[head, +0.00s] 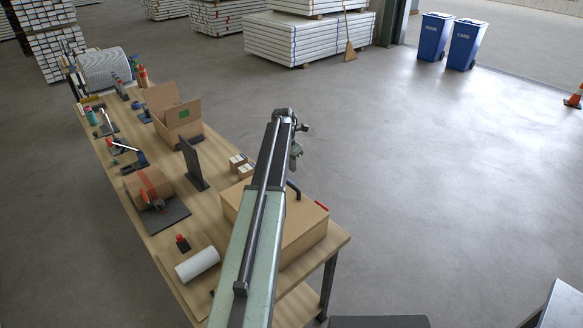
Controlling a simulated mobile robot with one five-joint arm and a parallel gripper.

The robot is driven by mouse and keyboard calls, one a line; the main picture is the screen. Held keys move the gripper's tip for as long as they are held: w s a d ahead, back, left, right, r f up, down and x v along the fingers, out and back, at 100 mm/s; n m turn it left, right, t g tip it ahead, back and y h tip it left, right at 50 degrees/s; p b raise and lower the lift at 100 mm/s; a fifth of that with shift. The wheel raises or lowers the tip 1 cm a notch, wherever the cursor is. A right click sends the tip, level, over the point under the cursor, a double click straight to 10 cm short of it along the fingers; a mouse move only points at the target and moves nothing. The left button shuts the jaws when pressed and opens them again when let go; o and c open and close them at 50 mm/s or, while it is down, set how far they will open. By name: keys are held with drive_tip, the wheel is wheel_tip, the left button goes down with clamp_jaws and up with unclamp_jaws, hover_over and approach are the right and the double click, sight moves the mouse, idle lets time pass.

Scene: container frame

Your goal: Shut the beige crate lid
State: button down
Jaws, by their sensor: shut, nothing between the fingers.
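The beige crate (305,236) stands at the near right end of the wooden workbench. Its top (298,215) looks flat and level, with a dark handle (293,189) at the far side and a small red part (321,206) at the right edge. My arm crosses in front of the crate and hides its middle and much of its left part. I cannot tell whether the lid is fully down. My gripper (295,164) hangs from the arm's far end, beyond the handle in the picture. It is small here and looks shut and empty.
On the workbench (215,222) are small boxes (238,162), a dark upright panel (191,163), an open cardboard box (180,122), a taped parcel (147,186) and a white roll (197,264). Open grey floor (430,170) lies to the right.

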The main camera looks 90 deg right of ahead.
wheel_tip(320, 180, up, 9)
drive_tip(key=s+d+p, duration=0.1)
drive_tip(key=p, duration=0.6)
drive_tip(key=shift+d+f, duration=0.15)
drive_tip(key=shift+d, duration=0.1)
drive_tip(key=shift+s, duration=0.1)
